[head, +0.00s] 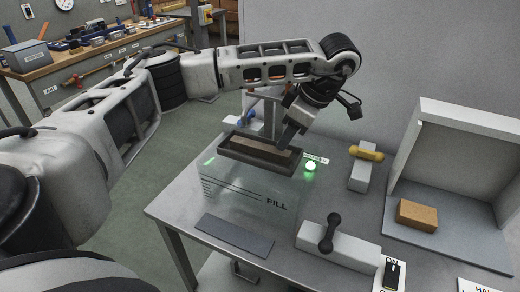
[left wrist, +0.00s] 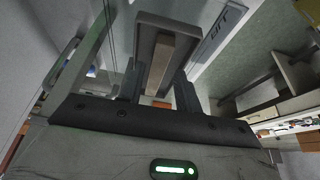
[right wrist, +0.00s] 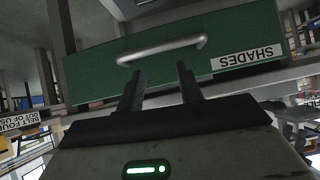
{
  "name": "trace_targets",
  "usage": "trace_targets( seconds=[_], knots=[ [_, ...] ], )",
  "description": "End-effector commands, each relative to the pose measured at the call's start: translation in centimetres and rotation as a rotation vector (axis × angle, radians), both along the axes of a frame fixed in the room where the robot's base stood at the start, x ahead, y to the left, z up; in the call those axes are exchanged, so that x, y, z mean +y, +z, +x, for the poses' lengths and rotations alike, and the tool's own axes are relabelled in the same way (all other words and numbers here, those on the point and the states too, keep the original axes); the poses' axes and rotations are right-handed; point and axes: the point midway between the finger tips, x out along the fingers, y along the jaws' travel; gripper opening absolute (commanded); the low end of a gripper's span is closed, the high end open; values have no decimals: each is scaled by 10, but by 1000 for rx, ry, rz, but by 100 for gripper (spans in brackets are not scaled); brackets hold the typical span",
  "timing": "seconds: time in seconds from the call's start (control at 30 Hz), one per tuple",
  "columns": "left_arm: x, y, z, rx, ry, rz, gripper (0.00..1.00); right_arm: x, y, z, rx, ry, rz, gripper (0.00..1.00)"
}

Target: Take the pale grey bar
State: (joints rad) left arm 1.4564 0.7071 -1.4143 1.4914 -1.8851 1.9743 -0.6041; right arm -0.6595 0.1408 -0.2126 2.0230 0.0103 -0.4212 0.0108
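A long pale grey bar-like block (head: 345,252) with a dark knobbed handle lies on the bench at front right. A shorter pale grey block (head: 360,176) with a yellow handle lies further back; I cannot tell which one the task names. My left gripper (head: 289,134) is above the right end of a dark mould (head: 228,150) with brownish filling, apart from both blocks. In the left wrist view its fingers (left wrist: 158,88) are spread, with the mould (left wrist: 146,42) beyond them. My right gripper (right wrist: 158,88) is open and empty, facing a green drawer; it is not in the head view.
A clear FILL panel (head: 240,200) is below the mould, near a lit green button (head: 310,167). A brown brick (head: 417,215) sits in a grey open booth (head: 455,165). An ON switch (head: 391,273) is at the front. The green drawer (right wrist: 180,55) has a metal handle.

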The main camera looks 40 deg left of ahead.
Motion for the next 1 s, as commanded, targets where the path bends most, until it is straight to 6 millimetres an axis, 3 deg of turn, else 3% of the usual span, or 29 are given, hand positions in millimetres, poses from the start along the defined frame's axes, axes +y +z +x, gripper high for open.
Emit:
trace_targets(
  seconds=[0.13,0.3,0.57,0.7,1.0],
  knots=[
    [6,-21,-4,7,1,2,34,-1,9,-1,0,2,-4,36],
    [12,-41,-5,4,2,1,34,-2,5,-3,10,0,-9,36],
    [13,-44,-5,1,0,1,34,-4,0,-4,14,-2,-13,36],
    [13,-44,-5,2,1,1,0,-5,1,-3,12,-3,-14,36],
    [13,-43,-5,1,0,1,0,-5,4,-1,6,-4,-13,36]
  ],
)
